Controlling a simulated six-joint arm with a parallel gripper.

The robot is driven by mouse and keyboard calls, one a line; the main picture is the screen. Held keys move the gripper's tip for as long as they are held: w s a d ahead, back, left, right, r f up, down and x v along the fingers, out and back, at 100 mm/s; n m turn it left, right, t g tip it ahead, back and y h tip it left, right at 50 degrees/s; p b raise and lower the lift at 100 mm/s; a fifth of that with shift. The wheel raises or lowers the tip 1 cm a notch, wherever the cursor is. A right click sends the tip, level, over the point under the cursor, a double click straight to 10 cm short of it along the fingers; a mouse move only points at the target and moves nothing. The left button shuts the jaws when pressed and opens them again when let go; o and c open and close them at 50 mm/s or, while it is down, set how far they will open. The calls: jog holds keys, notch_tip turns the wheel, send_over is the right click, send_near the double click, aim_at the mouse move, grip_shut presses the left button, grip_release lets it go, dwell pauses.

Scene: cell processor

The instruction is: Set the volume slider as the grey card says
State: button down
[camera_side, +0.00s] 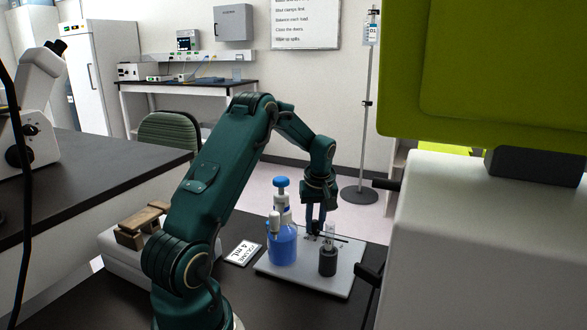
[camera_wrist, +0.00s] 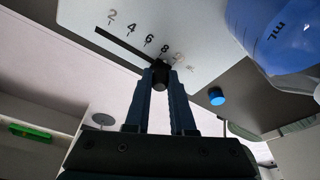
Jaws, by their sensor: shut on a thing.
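The grey card (camera_side: 242,252) lies on the dark bench left of the plate and reads "VOLUME 4 mL". The volume scale (camera_wrist: 149,38) on the pale plate (camera_wrist: 215,25) runs 2, 4, 6, 8, 10 mL beside a dark slot (camera_wrist: 120,43). The black slider knob (camera_wrist: 160,72) is at the high end of the slot, near the 8 and 10 marks. My gripper (camera_wrist: 160,88) is shut on this knob. In the side view my gripper (camera_side: 316,226) points down over the plate, behind the vial, and the fingertips are partly hidden.
A clear vial in a dark holder (camera_side: 328,262) stands in front. A large white machine (camera_side: 470,240) fills the right. The low-number part of the slot is clear.

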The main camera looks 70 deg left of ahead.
jog(key=shift+w+d, duration=1.75)
jog(key=shift+w, duration=0.05)
jog(key=c, duration=0.8)
grip_release()
jog(key=shift+d, duration=0.1)
jog(key=shift+o, duration=0.2)
jog(key=shift+r, duration=3)
